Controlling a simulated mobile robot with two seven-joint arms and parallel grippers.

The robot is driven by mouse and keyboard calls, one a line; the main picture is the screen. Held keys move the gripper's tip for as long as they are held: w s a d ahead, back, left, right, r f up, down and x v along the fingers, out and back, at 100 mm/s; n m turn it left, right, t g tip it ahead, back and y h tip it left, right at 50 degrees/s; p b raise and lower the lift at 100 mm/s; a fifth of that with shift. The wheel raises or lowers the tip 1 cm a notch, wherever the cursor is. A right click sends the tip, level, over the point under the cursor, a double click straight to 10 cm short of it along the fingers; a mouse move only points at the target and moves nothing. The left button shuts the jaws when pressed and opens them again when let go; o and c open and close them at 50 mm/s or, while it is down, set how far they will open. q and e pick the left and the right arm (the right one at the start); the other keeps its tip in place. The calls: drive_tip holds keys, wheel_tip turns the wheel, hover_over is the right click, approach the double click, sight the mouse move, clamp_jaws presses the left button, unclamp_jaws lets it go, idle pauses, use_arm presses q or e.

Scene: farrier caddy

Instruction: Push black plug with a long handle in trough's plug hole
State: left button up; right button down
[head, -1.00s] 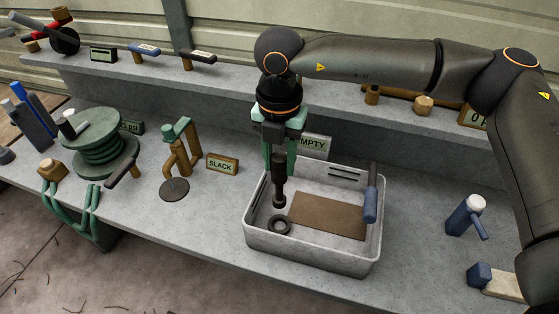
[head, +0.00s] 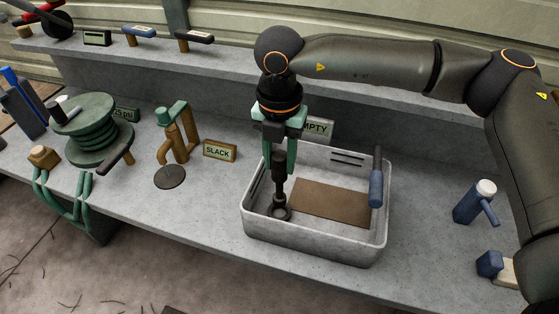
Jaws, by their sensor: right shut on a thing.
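The black plug with a long handle (head: 279,187) is upright inside the grey trough (head: 312,250). My right gripper (head: 279,164) has its green fingers shut on the upper part of the handle. The plug's lower end is at the dark ring of the plug hole (head: 280,214), in the trough's left part. It overlaps the ring in the picture; how deep it sits cannot be told. My left gripper is not in view.
A brown mat (head: 330,201) lies on the trough floor, and a blue-handled tool (head: 376,186) leans at its right wall. An "EMPTY" sign (head: 318,130) stands behind. A hose reel (head: 92,135) and a "SLACK" sign (head: 220,150) are left; a blue tool (head: 473,203) is right.

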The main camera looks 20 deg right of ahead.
sight(280, 178)
use_arm(q)
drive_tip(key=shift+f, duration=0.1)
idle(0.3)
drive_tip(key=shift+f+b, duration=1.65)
drive_tip(key=shift+b, duration=0.05)
use_arm(e)
drive_tip(key=shift+f, duration=1.7)
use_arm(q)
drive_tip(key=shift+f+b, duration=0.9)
use_arm(e)
drive_tip(key=shift+f, duration=1)
drive_tip(key=shift+c, duration=2.1)
unclamp_jaws()
drive_tip(key=shift+r, duration=0.65)
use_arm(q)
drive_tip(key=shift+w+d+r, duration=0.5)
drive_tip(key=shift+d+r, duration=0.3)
use_arm(e)
wheel_tip(280, 178, up, 11)
drive_tip(key=shift+r, duration=0.15)
